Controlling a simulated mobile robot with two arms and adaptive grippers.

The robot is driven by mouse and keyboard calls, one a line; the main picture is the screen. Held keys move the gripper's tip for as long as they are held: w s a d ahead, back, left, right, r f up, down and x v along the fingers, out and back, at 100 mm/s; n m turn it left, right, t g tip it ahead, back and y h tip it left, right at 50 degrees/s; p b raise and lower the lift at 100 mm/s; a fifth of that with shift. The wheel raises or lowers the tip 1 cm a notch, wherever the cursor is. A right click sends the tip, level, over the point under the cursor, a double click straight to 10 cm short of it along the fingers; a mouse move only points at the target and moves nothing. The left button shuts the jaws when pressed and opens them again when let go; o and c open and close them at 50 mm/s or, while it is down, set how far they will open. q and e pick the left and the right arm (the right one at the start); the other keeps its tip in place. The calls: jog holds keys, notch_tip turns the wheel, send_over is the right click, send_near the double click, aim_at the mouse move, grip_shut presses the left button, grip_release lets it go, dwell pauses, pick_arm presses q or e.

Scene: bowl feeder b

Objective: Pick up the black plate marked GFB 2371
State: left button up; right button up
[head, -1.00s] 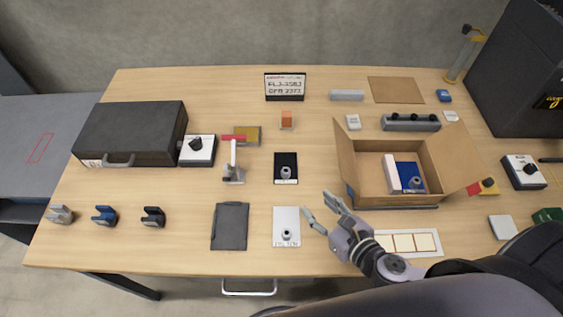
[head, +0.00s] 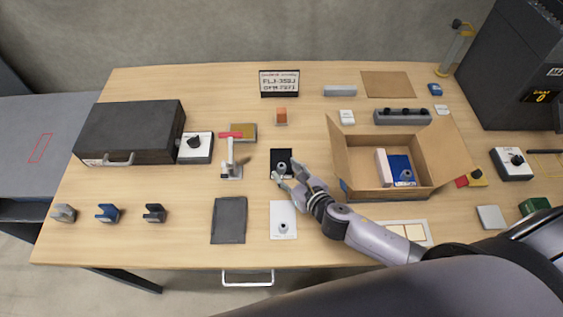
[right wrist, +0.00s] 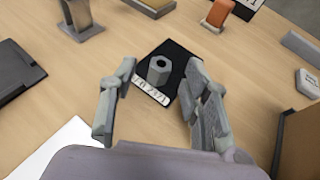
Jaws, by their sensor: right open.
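The black plate (head: 275,158) lies flat on the table, left of the cardboard box. My left gripper is not in view.
A white plate with a knob (head: 283,232) lies nearer the front edge. A toggle clamp (head: 232,168) stands left of the black plate. An open cardboard box (head: 436,178) holding a blue plate is to the right. An orange block (head: 281,117) stands behind.

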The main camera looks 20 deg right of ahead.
aim_at(282, 166)
jog(key=shift+x, duration=1.55)
jog(key=shift+r, duration=0.1)
grip_shut()
